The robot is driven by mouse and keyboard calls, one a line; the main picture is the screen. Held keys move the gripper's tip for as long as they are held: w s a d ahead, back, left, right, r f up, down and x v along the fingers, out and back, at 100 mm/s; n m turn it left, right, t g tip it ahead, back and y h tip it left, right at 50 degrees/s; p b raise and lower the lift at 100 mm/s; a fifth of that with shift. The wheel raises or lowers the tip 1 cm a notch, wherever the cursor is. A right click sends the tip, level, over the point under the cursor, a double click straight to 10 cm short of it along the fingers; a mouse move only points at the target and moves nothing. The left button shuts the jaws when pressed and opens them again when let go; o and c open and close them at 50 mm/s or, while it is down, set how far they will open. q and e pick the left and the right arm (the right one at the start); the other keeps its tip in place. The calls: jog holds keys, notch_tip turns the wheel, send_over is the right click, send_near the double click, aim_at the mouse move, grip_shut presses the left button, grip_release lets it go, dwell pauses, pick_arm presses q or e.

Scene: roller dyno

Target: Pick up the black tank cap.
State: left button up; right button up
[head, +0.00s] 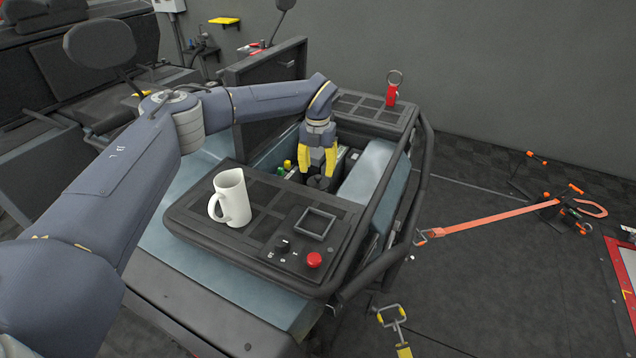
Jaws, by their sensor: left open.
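The black tank cap (319,183) appears as a dark round piece low in the open bay of the vehicle, partly hidden by the gripper. My left gripper (318,172) points down into the bay from above, with its yellow fingers apart on either side of the cap's upper part. The fingers are open, and I cannot tell whether they touch the cap. My right gripper does not show.
A white mug (231,199) stands on the black front panel, near a red button (314,260). A red key tag (392,92) stands on the rear panel. Black tube bars (423,180) edge the bay's right side. An orange strap (490,219) runs rightward.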

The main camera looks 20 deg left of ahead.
aim_at(318, 176)
pick_arm(q)
jog(key=shift+f, duration=2.05)
jog(key=shift+o, duration=0.2)
grip_shut()
